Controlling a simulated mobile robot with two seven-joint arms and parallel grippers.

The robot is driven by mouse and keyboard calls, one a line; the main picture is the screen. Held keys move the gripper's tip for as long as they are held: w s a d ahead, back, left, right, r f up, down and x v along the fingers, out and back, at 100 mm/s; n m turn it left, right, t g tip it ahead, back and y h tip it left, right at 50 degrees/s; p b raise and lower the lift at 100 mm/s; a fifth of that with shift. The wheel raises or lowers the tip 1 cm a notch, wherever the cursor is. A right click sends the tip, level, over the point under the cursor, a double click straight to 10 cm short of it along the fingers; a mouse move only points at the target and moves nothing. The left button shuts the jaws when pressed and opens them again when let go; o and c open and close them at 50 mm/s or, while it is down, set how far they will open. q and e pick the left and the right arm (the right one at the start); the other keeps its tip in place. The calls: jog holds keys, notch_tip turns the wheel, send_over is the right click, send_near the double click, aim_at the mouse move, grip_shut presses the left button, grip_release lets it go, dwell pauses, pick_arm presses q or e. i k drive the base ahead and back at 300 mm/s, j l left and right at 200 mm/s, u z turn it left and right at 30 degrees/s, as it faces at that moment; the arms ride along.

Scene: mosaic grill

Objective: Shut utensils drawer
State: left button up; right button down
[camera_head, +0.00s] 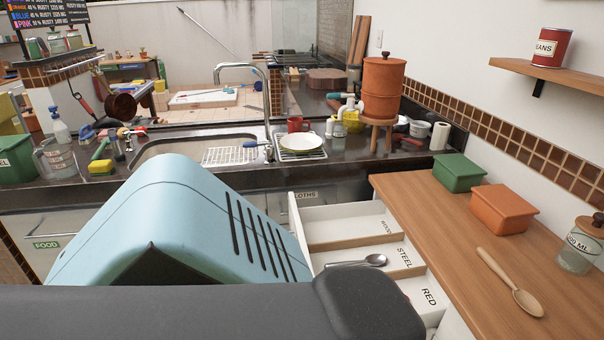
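The white utensils drawer (358,243) stands pulled open beside the wooden counter. Its inside has divided compartments with labels; STEEL and RED are readable, and a further label at the back is too small to read surely. A metal spoon (360,262) lies in the STEEL compartment. The near left part of the drawer is hidden behind a large light-blue housing and a dark grey part in the foreground, which appear to be mine. Neither of my grippers shows in the head view.
The wooden counter (455,245) right of the drawer holds a green box (458,174), an orange box (503,209), a wooden spoon (512,285) and a glass jar (580,252). Behind is a dark counter with a sink (190,150), a plate (300,144) and a terracotta pot (383,90).

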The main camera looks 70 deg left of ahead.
aim_at(354, 232)
jog(key=u, duration=2.2)
jog(key=i+j, duration=0.1)
jog(key=i, duration=0.35)
jog(key=k+l, duration=0.25)
jog(key=l+z, duration=0.05)
jog(key=l, duration=0.05)
